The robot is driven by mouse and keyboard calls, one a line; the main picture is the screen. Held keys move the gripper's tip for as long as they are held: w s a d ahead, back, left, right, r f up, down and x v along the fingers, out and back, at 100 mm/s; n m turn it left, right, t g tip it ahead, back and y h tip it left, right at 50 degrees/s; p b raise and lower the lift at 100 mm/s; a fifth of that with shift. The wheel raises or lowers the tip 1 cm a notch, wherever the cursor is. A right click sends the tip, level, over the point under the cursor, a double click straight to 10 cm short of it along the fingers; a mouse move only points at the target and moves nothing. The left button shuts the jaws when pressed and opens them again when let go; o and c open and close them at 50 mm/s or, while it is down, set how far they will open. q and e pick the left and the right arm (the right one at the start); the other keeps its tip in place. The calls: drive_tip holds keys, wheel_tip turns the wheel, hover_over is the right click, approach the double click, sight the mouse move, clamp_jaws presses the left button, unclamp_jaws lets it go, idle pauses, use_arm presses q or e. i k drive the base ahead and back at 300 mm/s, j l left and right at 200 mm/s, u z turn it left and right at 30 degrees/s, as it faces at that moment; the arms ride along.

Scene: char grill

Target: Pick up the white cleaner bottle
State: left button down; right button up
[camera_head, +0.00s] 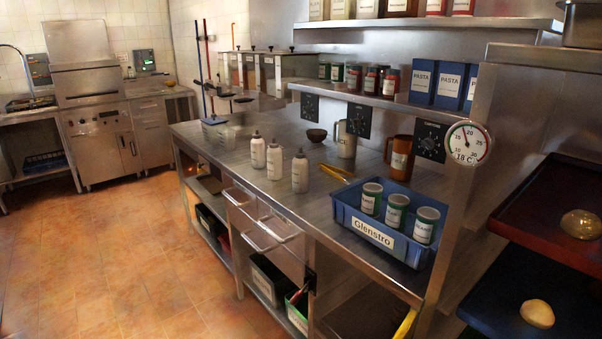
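Three similar white bottles with dark tops stand upright on the steel counter (215,150), near its front edge. One white bottle (258,152) is at the left, a second white bottle (274,161) is just beside it, and a third white bottle (300,173) stands a little apart, nearer to me. Their labels are too small to read, so I cannot tell which one is the cleaner. Neither of my grippers is in view.
Yellow tongs (336,174), a dark bowl (316,135), a white jug (346,140) and a brown jug (399,158) stand behind the bottles. Drawers (262,225) face the open tiled floor (130,250).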

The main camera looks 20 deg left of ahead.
sight(300, 163)
drive_tip(key=z, duration=0.45)
drive_tip(key=i+j+z, duration=0.1)
drive_tip(key=j+z, duration=0.35)
drive_tip(key=j, duration=0.4)
drive_tip(key=j+z, duration=0.45)
drive_tip(key=j, duration=0.35)
